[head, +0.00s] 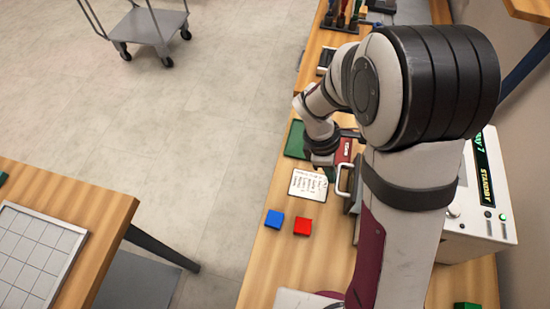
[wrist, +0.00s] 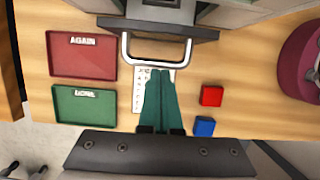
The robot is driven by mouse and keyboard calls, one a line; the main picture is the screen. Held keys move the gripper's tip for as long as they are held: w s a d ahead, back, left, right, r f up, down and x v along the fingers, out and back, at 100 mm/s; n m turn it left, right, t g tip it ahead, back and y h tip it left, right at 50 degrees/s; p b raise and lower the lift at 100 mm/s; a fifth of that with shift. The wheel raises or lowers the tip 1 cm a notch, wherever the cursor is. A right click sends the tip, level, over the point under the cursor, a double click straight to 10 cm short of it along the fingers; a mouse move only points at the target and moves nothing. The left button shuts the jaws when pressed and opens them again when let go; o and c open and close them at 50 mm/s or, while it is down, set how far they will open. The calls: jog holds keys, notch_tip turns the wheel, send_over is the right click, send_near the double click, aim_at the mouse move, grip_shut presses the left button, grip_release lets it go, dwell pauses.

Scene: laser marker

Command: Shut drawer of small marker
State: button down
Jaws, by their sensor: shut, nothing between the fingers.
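The small marker (head: 490,225) is a white machine on the right of the bench with a lit green display. Its drawer (wrist: 205,36) has a dark front and a pale U-shaped handle (wrist: 128,48); the handle also shows in the head view (head: 341,182). The drawer front appears to stand out from the machine body, but how far is unclear. My gripper (wrist: 161,72) is shut and empty, its green fingers pointing at the handle's bar. The tips overlap the bar in the wrist view; I cannot tell whether they touch. In the head view my arm covers much of the machine.
A red tray (wrist: 82,68) and a green tray (wrist: 84,112) lie left of my fingers in the wrist view. A printed card (head: 308,184) lies partly under them. A red block (head: 302,226) and a blue block (head: 274,218) sit nearby on the bench.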

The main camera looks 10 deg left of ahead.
jog(key=shift+d, duration=1.5)
jog(key=a+r, duration=0.7)
jog(key=r, duration=0.4)
jog(key=s+d+r+m+y, duration=0.1)
jog(key=s+d+m+y, duration=0.1)
jog(key=s+m, duration=0.7)
jog(key=s+d+r+m+y, duration=0.2)
jog(key=s+d+m+y, duration=0.1)
jog(key=s+m, duration=0.7)
jog(key=d+m, duration=0.1)
jog(key=m, duration=0.3)
jog(key=shift+s+d+r+m, duration=0.15)
jog(key=shift+s+d+m, duration=0.1)
jog(key=shift+m, duration=0.15)
